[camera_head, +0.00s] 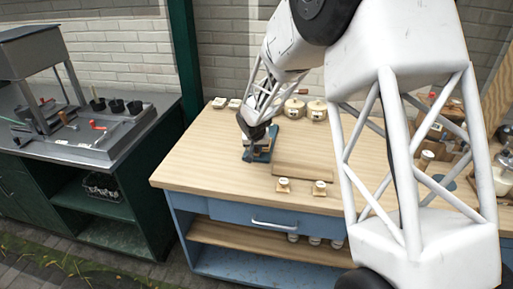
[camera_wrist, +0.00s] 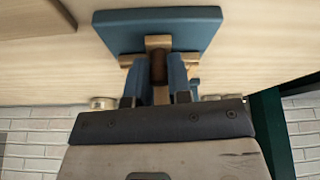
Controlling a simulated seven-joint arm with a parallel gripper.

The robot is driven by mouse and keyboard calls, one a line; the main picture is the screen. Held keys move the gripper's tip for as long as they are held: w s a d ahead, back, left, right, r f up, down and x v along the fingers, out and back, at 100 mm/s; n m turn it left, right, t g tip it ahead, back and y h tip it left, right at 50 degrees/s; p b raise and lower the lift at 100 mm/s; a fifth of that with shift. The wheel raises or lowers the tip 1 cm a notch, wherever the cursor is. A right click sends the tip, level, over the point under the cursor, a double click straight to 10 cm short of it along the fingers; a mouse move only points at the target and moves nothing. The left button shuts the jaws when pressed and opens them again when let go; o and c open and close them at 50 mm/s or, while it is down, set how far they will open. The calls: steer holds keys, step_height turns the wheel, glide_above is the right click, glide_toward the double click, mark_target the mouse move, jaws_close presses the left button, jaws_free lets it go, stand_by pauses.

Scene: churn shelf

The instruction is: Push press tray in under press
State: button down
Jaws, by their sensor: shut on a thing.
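A blue fixture with a flat base (camera_head: 264,156) stands on the wooden worktop, under my gripper. In the wrist view its blue plate (camera_wrist: 160,26) is at the top, with a brass-coloured piece (camera_wrist: 158,42) at its near edge. My gripper (camera_wrist: 158,82) is shut on the narrow brass-coloured part in front of the plate. In the head view my gripper (camera_head: 252,146) points down at the fixture's left side. The gripper and arm hide part of the fixture. I cannot tell which part is the press tray and which is the press.
A wooden board (camera_head: 302,172) lies right of the fixture. Two small labelled blocks (camera_head: 284,186) sit near the front edge. Lidded pots (camera_head: 294,108) stand at the back. A grey bench (camera_head: 75,150) with dark cups is left, across a gap. The worktop's front left is clear.

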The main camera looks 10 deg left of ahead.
steer(key=w, duration=1.3)
steer(key=shift+w+r, duration=0.1)
steer(key=shift+w, duration=0.1)
steer(key=c, duration=1.1)
jaws_free()
steer(key=shift+o, duration=0.2)
steer(key=shift+v, duration=3.85)
